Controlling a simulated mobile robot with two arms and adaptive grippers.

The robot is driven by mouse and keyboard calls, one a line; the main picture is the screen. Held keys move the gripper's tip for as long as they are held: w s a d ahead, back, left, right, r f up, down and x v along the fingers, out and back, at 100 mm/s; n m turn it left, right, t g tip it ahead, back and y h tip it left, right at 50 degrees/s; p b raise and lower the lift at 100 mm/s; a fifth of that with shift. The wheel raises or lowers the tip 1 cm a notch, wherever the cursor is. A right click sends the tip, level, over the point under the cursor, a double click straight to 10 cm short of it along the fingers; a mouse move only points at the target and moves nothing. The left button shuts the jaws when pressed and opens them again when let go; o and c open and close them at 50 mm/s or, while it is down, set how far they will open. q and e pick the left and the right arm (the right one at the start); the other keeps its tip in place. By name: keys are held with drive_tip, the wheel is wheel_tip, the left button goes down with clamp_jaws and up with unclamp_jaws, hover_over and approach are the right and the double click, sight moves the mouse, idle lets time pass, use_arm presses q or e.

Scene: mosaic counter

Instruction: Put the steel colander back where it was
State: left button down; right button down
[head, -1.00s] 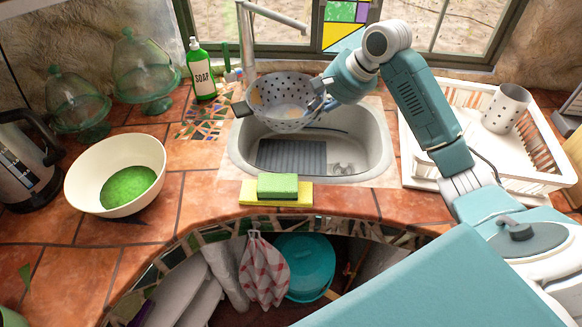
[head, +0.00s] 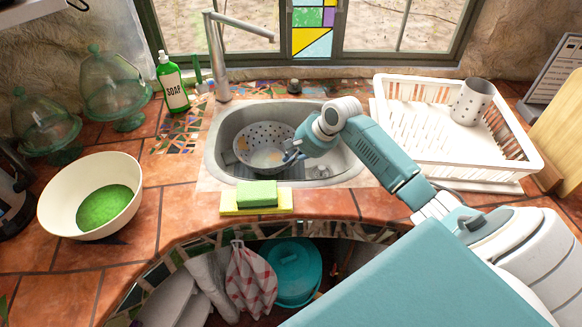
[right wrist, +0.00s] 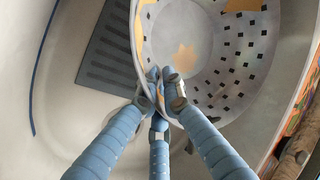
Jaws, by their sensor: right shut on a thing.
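The steel colander (head: 258,158), pale with dark holes and yellow star marks, is inside the sink basin (head: 225,125). My right gripper (head: 291,153) is at its right rim. In the right wrist view, the fingers (right wrist: 164,88) are shut on the wall of the colander (right wrist: 205,48), one inside and others outside. The colander is low in the basin beside a grey ribbed mat (right wrist: 112,55); I cannot tell whether it touches the bottom. My left gripper is not in view.
A green sponge (head: 257,193) on a yellow cloth lies at the sink's front edge. The faucet (head: 220,70) stands behind. A white dish rack (head: 420,150) with a perforated cup (head: 470,102) is at right; a cream bowl (head: 128,205) and soap bottle (head: 172,84) are at left.

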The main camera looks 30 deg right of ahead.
drive_tip(key=shift+f, duration=1.85)
drive_tip(key=c, duration=1.9)
unclamp_jaws()
drive_tip(key=shift+f, duration=0.1)
drive_tip(key=v, duration=1.2)
drive_tip(key=shift+r, duration=0.25)
